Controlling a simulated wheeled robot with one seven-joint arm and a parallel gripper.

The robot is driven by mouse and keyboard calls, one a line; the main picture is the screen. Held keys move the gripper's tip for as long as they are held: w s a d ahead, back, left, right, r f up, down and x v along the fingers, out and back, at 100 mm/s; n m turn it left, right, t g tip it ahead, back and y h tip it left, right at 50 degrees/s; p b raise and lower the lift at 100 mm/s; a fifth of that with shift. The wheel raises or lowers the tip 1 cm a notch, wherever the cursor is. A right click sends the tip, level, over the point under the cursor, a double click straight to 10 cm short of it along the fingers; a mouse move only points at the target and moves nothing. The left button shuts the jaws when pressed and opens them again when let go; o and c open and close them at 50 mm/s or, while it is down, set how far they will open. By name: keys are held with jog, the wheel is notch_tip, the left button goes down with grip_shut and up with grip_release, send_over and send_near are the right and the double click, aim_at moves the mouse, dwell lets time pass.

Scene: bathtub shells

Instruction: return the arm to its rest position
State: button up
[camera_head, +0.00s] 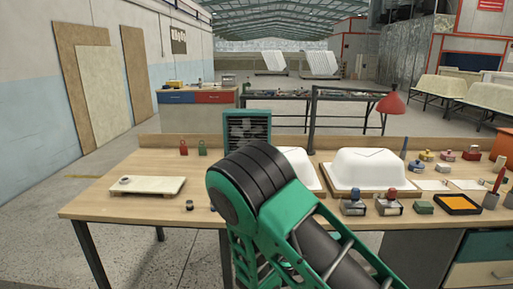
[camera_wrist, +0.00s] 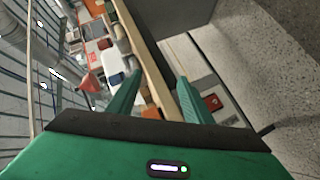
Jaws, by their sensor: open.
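My gripper (camera_wrist: 158,92) shows in the wrist view with its two green fingers apart and nothing between them. Beyond the fingers the workbench edge appears tilted steeply, with blurred items on its top. My green and black arm (camera_head: 290,215) is folded in the lower middle of the head view, in front of the workbench (camera_head: 110,212). I cannot make out the gripper itself in the head view. The arm covers part of the bench front and part of one white tub shell (camera_head: 299,163).
Another white tub shell (camera_head: 368,170) stands on the bench, with stamps, small pots and an orange-filled tray (camera_head: 457,203) to its right. A pale board (camera_head: 147,187) lies at the left. A green fan-like box (camera_head: 247,130) stands behind my arm. The floor at left is clear.

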jog(key=s+d+r+m+g+y, duration=0.1)
jog(key=s+d+r+m+g, duration=0.35)
jog(key=s+d, duration=0.35)
jog(key=s+d+r+m+g+y, duration=0.25)
jog(key=s+d+g, duration=0.3)
jog(key=d, duration=0.45)
jog(key=s+r+m+y, duration=0.1)
jog(key=s+r+y, duration=0.2)
jog(key=s, duration=0.9)
jog(key=s+a+r+m+y, duration=0.1)
jog(key=s+r+y, duration=0.3)
jog(key=s+r, duration=0.3)
jog(key=s, duration=0.5)
jog(key=shift+s+m, duration=0.4)
jog(key=shift+r, duration=0.1)
jog(key=shift+w+f, duration=0.25)
jog(key=shift+w, duration=0.35)
